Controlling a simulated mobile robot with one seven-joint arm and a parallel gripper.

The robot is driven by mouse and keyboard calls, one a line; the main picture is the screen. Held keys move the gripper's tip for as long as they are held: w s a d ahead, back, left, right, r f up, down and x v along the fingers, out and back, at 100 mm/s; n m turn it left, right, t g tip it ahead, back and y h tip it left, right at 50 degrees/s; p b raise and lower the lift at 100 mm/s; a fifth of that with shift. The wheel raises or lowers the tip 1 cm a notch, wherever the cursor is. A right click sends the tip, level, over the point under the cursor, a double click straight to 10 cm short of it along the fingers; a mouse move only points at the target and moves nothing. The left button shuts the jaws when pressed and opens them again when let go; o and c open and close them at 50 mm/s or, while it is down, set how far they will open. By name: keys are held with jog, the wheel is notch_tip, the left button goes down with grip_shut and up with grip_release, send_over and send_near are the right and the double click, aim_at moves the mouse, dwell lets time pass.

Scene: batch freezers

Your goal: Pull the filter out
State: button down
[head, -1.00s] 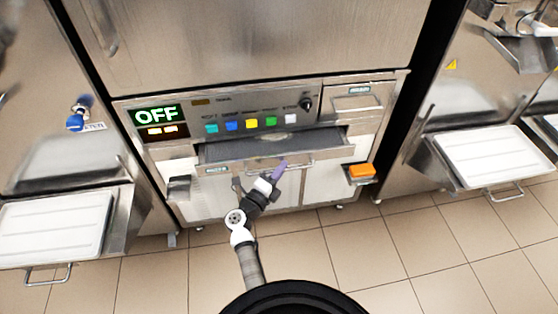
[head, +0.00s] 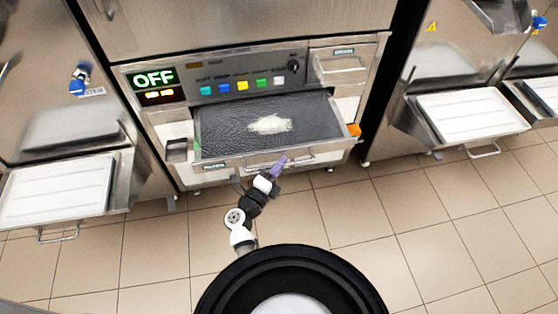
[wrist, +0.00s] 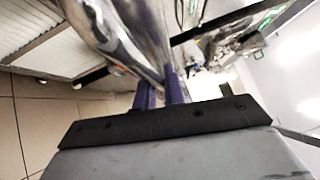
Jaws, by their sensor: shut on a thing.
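The filter (head: 226,120) is a dark, textured panel in a metal-framed drawer, with a pale patch of residue (head: 269,124) on it. In the head view it stands well out of the machine's front, below the control panel. A bar handle (head: 300,160) runs along the drawer's front edge. My gripper (head: 279,165) is at this handle with its purple fingers, shut on it.
The control panel (head: 230,80) has coloured buttons and a lit OFF display (head: 153,78). A small closed drawer (head: 342,62) is at its right. White trays stand left (head: 55,190) and right (head: 465,117). Tiled floor in front is clear.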

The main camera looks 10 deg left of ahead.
jog(key=shift+a, duration=0.1)
jog(key=c, duration=1.5)
grip_release()
jog(key=shift+s, duration=0.2)
